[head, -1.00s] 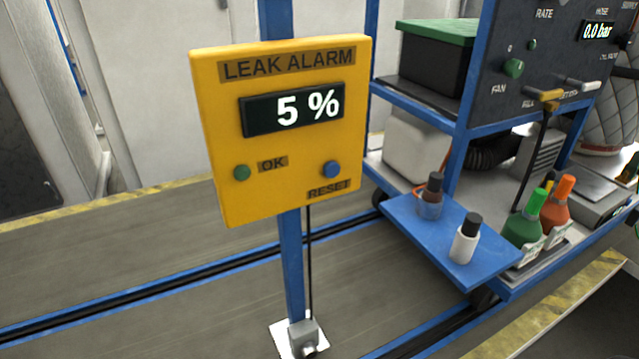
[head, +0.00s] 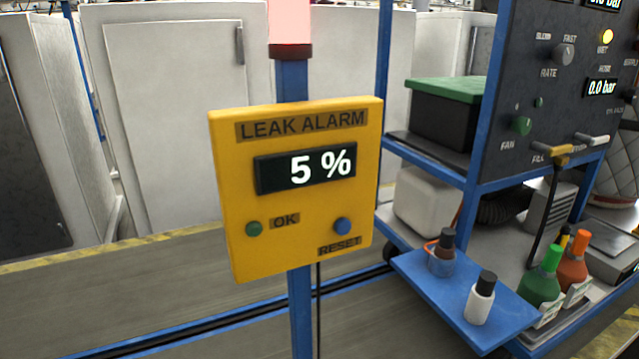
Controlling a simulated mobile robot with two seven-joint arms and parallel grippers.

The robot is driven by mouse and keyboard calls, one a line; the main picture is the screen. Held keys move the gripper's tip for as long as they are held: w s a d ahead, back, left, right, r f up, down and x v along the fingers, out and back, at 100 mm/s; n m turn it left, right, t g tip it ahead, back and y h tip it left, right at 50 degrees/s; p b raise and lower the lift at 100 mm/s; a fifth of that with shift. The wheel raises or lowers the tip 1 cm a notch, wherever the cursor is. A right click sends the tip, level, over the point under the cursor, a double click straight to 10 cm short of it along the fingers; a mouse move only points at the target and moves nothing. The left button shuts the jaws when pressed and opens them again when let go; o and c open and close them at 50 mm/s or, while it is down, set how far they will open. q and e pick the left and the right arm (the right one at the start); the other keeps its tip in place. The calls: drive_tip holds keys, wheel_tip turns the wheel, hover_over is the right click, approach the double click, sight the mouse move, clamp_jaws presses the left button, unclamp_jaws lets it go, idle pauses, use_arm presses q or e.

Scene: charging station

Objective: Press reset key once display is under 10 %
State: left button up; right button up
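A yellow leak alarm box (head: 228,200) is mounted on a blue post (head: 301,310) in the middle of the head view. Its black display (head: 306,168) reads 5 %. The blue reset key (head: 342,226) sits at the lower right of the box face, above the label RESET. A green button (head: 254,229) marked OK is at the lower left. A lit, pinkish-red lamp (head: 290,22) stands on top of the post. Neither of my grippers shows in the head view.
A blue cart to the right carries a dark control panel (head: 520,85), a black box with a green lid (head: 447,89) and several bottles. Its blue side shelf (head: 430,283) juts out beside the alarm. Pale cabinets (head: 170,100) stand behind. Space before the alarm looks clear.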

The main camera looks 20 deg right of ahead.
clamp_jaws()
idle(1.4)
